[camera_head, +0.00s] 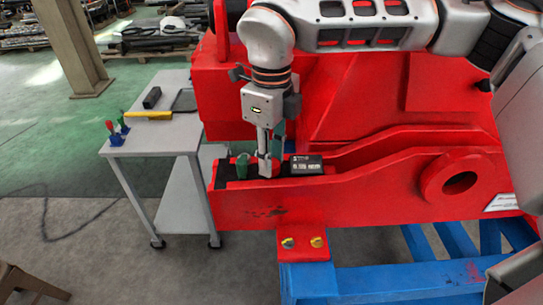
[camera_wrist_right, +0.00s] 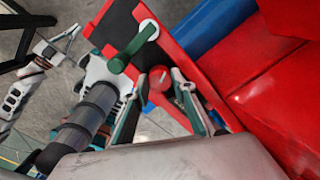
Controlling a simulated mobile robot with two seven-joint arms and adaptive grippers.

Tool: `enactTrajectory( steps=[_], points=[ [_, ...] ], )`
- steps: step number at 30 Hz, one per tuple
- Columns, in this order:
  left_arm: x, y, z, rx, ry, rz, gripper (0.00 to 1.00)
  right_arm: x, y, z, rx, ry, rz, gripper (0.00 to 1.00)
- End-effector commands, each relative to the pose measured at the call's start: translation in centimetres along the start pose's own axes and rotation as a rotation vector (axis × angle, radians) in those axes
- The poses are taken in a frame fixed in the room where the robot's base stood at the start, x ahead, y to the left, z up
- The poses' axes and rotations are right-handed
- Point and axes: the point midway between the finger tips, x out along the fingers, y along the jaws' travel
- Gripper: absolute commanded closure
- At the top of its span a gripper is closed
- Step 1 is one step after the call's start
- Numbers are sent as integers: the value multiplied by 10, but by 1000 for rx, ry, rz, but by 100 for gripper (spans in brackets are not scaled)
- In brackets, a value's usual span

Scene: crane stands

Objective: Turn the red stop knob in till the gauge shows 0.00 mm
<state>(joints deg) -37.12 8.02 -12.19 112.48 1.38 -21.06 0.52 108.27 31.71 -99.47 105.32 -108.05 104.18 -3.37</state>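The red stop knob (camera_wrist_right: 159,77) is round and sits near the end of the red crane beam. In the wrist view it lies between the fingertips of my right gripper (camera_wrist_right: 160,84), which look slightly apart from it; contact is hard to judge. In the head view my right gripper (camera_head: 266,168) points straight down, its tips at the knob and partly covering it. The black gauge (camera_head: 302,165) stands just right of the knob; its digits are too small to read. My left gripper (camera_wrist_right: 66,40) seems to show far left in the wrist view, jaws apart and empty.
A green handle (camera_head: 242,166) stands close to the left of the knob; it also shows in the wrist view (camera_wrist_right: 134,48). A grey trolley (camera_head: 165,137) with several tools stands at left. A blue frame (camera_head: 370,283) supports the beam. The floor at lower left is mostly clear.

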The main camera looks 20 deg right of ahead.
Motion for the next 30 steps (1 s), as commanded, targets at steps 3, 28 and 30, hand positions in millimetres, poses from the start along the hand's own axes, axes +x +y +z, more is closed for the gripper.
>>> enactTrajectory(
  steps=[3,28,30],
  points=[
    [0,0,0,0,0,0,100,0,0,0,2,0,0,96],
    [12,5,28,-3,-18,4,100,1,0,0,529,1,1,96],
    [13,6,31,-4,-20,5,100,1,0,0,595,1,1,96]
  ],
)
